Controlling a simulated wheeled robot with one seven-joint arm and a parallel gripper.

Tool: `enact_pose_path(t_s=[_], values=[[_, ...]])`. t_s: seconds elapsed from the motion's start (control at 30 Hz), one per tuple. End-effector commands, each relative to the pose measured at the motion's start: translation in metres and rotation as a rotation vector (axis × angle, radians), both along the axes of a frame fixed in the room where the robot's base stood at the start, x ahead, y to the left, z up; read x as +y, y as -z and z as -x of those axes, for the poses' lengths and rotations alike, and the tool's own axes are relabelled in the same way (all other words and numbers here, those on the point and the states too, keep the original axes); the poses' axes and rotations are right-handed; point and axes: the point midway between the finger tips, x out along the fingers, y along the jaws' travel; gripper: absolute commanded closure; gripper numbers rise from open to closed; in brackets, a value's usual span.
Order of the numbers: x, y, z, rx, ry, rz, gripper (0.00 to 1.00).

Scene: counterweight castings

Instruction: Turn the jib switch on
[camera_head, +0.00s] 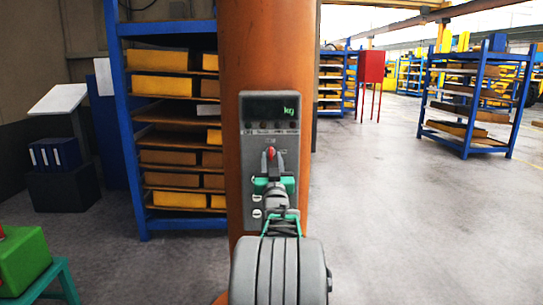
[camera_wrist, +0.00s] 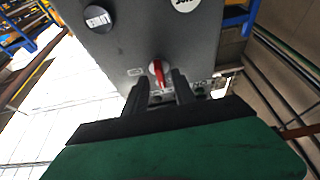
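A grey control box (camera_head: 249,140) is mounted on an orange column, with a dark display showing green characters at its top. The jib switch (camera_head: 271,153) is a small red handle on the box's face below the display. In the wrist view the red handle (camera_wrist: 158,72) stands roughly upright, slightly tilted. My gripper (camera_head: 273,178), with green parts, is in front of the box just below the switch. In the wrist view my gripper's (camera_wrist: 161,80) two dark fingers are apart, pointing at the box with the handle between their tips. Whether they touch it I cannot tell.
The orange column (camera_head: 265,50) carries the box. A blue shelf rack (camera_head: 128,130) with yellow bins stands behind it at the left. A green object (camera_head: 24,262) rests on a stand at lower left. The floor (camera_head: 420,220) on the right is clear.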

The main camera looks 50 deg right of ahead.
Motion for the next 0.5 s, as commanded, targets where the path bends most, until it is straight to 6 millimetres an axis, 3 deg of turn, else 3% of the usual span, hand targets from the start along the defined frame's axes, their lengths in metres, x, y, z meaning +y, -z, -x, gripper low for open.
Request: enact_pose_path(t_s=[0.33,0.5], values=[[-0.0066,-0.0038,-0.0067,0.000,0.000,0.000,0.68],[-0.0065,-0.0036,-0.0067,0.000,-0.001,0.000,0.82]])
